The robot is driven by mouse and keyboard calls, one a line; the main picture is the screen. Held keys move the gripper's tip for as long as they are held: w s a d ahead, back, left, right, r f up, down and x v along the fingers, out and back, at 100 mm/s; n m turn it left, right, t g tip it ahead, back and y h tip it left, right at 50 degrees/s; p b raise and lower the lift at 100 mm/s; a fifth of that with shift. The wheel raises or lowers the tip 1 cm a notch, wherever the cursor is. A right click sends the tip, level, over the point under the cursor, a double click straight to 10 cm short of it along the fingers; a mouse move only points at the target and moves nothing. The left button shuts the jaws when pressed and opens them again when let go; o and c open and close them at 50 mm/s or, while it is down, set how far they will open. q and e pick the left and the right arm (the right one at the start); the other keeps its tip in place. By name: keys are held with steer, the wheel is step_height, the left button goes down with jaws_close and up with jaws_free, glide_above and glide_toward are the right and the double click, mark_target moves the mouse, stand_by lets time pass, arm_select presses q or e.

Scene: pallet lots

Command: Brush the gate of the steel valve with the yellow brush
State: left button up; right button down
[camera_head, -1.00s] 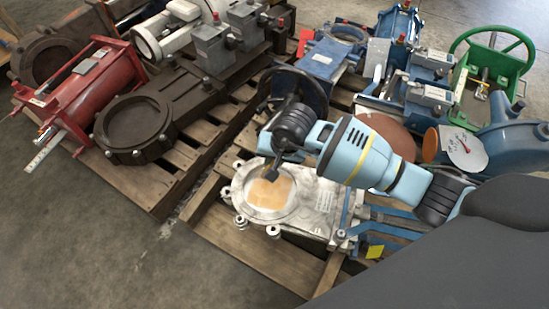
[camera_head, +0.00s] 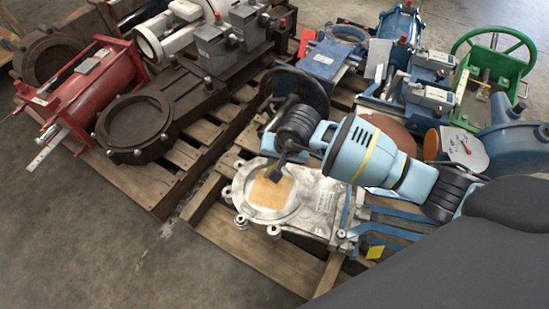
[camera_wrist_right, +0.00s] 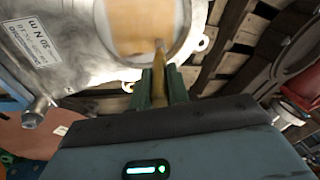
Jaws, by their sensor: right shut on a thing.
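The steel valve (camera_head: 325,200) lies flat on a pallet, a pale metal body with a round opening. My right gripper (camera_head: 275,173) hangs over the gate's upper part. In the wrist view its dark green fingers (camera_wrist_right: 160,88) are shut on the yellow brush (camera_wrist_right: 159,62), which points toward the gate's edge. I cannot tell whether the bristles touch the gate. The brush is hard to make out in the head view. My left gripper is out of view.
A dark rusty valve (camera_head: 133,120) and a red actuator (camera_head: 92,80) lie on the pallet at left. A black handwheel (camera_head: 296,90) stands just behind my right wrist. Blue valves and a green handwheel (camera_head: 478,38) crowd the right. The floor at lower left is clear.

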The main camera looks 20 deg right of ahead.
steer(key=shift+r+p, duration=0.5)
steer(key=shift+r, duration=0.25)
steer(key=shift+w+a+r+p, duration=0.15)
steer(key=shift+r+p, duration=0.75)
steer(key=shift+r, duration=0.55)
steer(key=shift+r+p, duration=0.4)
steer(key=shift+r, duration=0.4)
